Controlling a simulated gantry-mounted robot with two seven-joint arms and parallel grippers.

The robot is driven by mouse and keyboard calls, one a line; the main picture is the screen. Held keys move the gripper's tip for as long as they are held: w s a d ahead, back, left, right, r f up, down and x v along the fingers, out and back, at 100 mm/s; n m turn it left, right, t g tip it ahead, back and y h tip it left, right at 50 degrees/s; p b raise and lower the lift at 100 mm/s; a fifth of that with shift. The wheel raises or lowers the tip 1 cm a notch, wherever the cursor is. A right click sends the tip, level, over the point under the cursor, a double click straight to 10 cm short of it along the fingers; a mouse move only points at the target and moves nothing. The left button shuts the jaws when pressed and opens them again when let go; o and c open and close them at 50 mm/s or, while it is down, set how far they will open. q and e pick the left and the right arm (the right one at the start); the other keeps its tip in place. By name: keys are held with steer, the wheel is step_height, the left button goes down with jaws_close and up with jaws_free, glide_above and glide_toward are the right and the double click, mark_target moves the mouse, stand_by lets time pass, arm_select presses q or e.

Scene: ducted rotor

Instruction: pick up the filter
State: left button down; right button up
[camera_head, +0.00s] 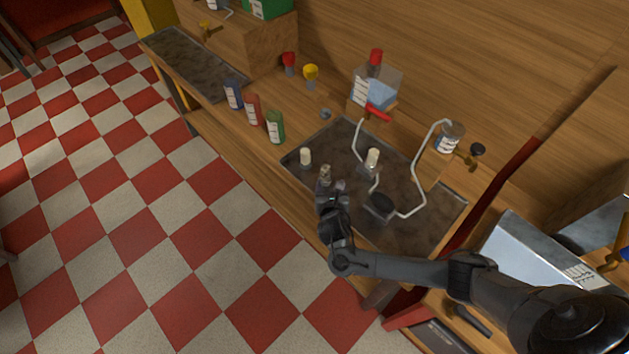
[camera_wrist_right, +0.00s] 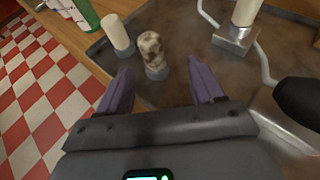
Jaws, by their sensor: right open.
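Three pale filter-like cylinders stand on the dark metal tray (camera_head: 425,225). A clean white one (camera_head: 305,155) stands upright near its left edge; it also shows in the right wrist view (camera_wrist_right: 117,33). A brown-stained one (camera_head: 325,171) stands beside it and shows in the right wrist view (camera_wrist_right: 151,48). A third, cream one (camera_head: 372,157) sits in a metal holder (camera_wrist_right: 235,36). My right gripper (camera_wrist_right: 160,76) is open and empty. In the wrist view the stained cylinder stands just beyond its fingertips, between them; contact is not visible. My left gripper is not in view.
Blue (camera_head: 233,95), red (camera_head: 252,110) and green (camera_head: 275,127) cans line the counter's front edge. A clear container (camera_head: 380,92) stands behind. A red bar (camera_head: 490,205) crosses at right.

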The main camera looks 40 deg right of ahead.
mark_target(326, 174)
steer(key=x, duration=0.2)
steer(key=b+x, duration=0.1)
steer(key=x, duration=0.2)
steer(key=shift+w+r+b, duration=0.15)
steer(key=shift+w+b, duration=0.25)
steer(key=shift+w, duration=0.1)
steer(key=b+x, duration=0.1)
steer(key=x, duration=0.3)
steer(key=shift+w+a+f+b, duration=0.15)
steer(key=shift+a+f+b, duration=0.05)
steer(key=shift+a+b, duration=0.2)
steer(key=shift+w+d+f, duration=0.2)
steer(key=shift+w+d, duration=0.3)
steer(key=c, duration=1.1)
steer(key=shift+o, duration=0.2)
